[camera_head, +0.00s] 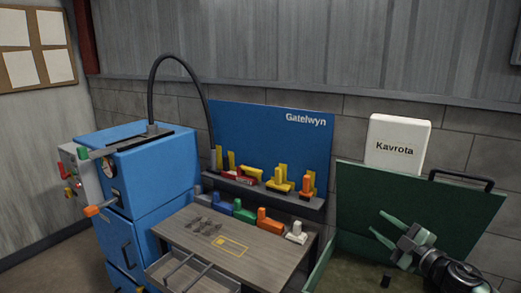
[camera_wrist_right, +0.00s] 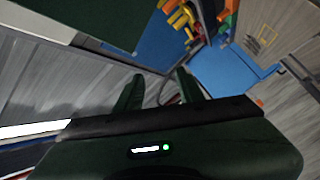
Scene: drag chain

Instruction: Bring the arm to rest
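My right gripper (camera_head: 377,222) is at the lower right of the head view, raised in front of the green panel (camera_head: 350,190). Its two green fingers point left and stand apart with nothing between them. The right wrist view also shows the fingers of this right gripper (camera_wrist_right: 160,82) apart and empty. My left gripper is in neither view.
A wooden table (camera_head: 205,250) with an open drawer stands at centre. Coloured parts sit along its back and on a dark shelf (camera_head: 265,188) before a blue board (camera_head: 270,135). A blue cabinet (camera_head: 150,170) stands left. A white Kavrota box (camera_head: 397,143) is behind the green panel.

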